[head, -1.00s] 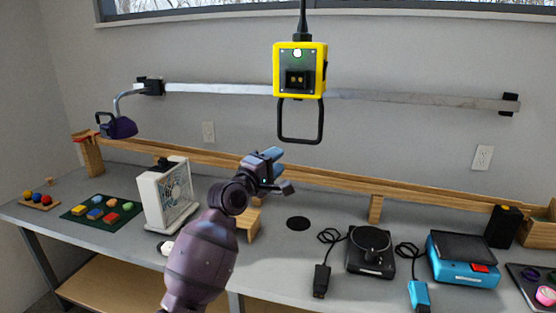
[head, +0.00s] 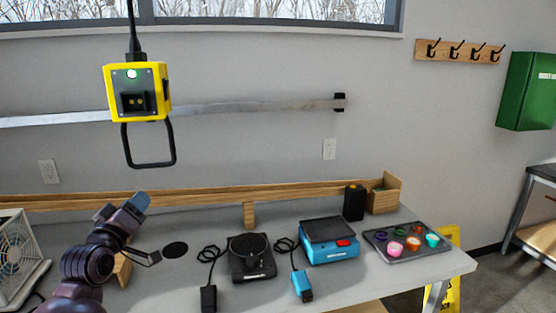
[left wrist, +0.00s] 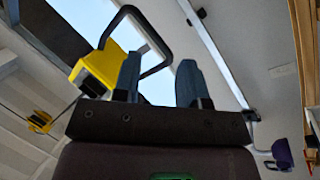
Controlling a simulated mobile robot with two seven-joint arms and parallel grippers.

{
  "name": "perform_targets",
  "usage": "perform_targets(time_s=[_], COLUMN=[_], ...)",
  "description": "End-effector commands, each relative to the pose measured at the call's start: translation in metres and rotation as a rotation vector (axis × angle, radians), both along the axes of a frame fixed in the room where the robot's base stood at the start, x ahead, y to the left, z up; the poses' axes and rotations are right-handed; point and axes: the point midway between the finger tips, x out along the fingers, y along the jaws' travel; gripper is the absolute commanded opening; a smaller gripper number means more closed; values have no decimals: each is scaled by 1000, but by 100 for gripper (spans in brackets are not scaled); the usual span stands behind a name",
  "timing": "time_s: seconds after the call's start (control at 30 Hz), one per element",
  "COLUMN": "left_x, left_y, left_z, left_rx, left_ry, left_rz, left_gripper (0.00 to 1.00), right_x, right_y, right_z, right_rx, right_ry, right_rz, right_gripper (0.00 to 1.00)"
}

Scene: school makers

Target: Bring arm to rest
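My left arm comes in at the lower left of the head view, raised over the grey workbench (head: 330,270). Its gripper (head: 135,205) has blue fingers and points up and away from me. In the left wrist view my left gripper (left wrist: 160,85) has its two fingers apart with nothing between them, so it is open and empty. My right arm and gripper are not in view.
A yellow box (head: 138,90) with a black loop handle hangs above the bench near my left gripper. A white fan (head: 15,260), a black turntable-like device (head: 250,258), a blue device (head: 328,240) and a tray (head: 405,254) stand on the bench.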

Motion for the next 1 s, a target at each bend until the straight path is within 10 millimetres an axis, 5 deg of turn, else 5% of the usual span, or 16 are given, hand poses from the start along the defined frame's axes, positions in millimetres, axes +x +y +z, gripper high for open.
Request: perform_targets(time_s=[0.27,0.6,0.8,1.0], left_x=[-55,-173,-255,-312], left_y=[-18,-41,-52,-51], left_z=[-117,-262,-328,-364], left_rx=[456,753,754,730], left_ry=[132,370,534,650], left_rz=[79,35,-18,-42], left_gripper=[39,39,39,39], right_x=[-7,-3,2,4], right_y=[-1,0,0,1], right_z=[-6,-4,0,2], right_rx=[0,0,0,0], right_ry=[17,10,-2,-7], right_rz=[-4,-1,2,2], right_gripper=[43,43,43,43])
